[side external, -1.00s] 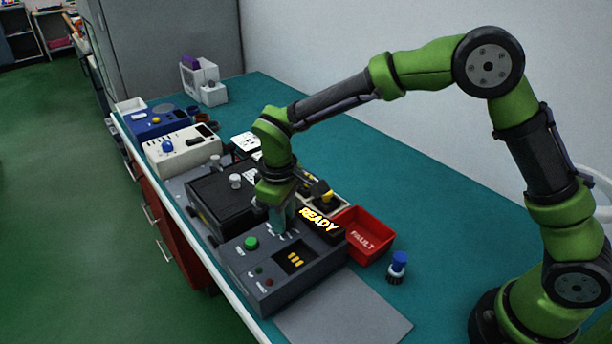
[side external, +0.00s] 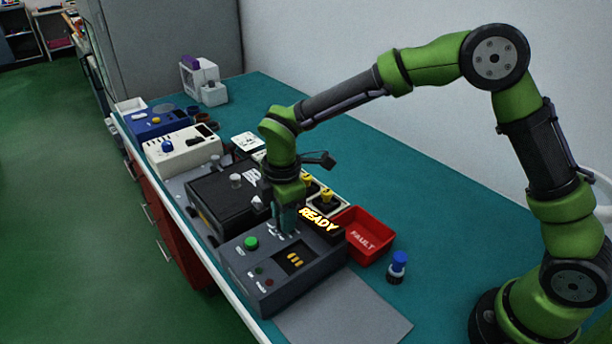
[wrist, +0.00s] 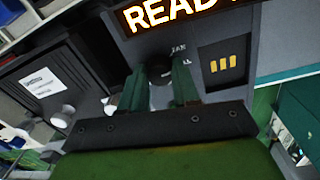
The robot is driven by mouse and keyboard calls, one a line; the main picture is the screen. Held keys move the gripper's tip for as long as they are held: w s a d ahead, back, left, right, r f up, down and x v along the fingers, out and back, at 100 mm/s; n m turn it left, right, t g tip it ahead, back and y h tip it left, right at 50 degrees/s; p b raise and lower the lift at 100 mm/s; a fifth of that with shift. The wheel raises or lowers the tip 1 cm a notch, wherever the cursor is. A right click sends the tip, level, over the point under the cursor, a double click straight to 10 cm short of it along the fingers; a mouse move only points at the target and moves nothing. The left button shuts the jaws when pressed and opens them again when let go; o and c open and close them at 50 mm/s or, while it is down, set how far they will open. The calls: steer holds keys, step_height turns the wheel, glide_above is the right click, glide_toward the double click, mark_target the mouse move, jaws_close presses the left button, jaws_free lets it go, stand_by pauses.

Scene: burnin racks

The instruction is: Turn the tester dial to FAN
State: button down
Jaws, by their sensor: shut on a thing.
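The grey tester (side external: 318,266) stands on the bench with a lit READY sign (side external: 319,220), a green button (side external: 251,243) and a small window with yellow bars (side external: 295,259). My gripper (side external: 285,226) points down at the tester's upper panel. In the wrist view its two green fingers (wrist: 161,88) are shut on the dark round dial (wrist: 160,66). The fingers hide most of the dial in both views, and its pointer cannot be made out. Small white labels sit right of the dial; they are partly covered and hard to read.
A red FAULT bin (side external: 364,240) and a blue-topped bottle (side external: 398,266) stand right of the tester. A black box (side external: 222,192) with light knobs stands behind it. A tray with yellow-topped parts (side external: 327,197) is close to my wrist. The teal bench (side external: 440,230) is clear at right.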

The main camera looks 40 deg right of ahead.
steer(key=n, duration=0.4)
stand_by(0.6)
steer(key=c, duration=0.8)
jaws_free()
steer(key=shift+r, duration=0.1)
steer(key=r, duration=1.6)
steer(key=shift+s+d+r, duration=0.1)
steer(key=shift+s+r, duration=0.25)
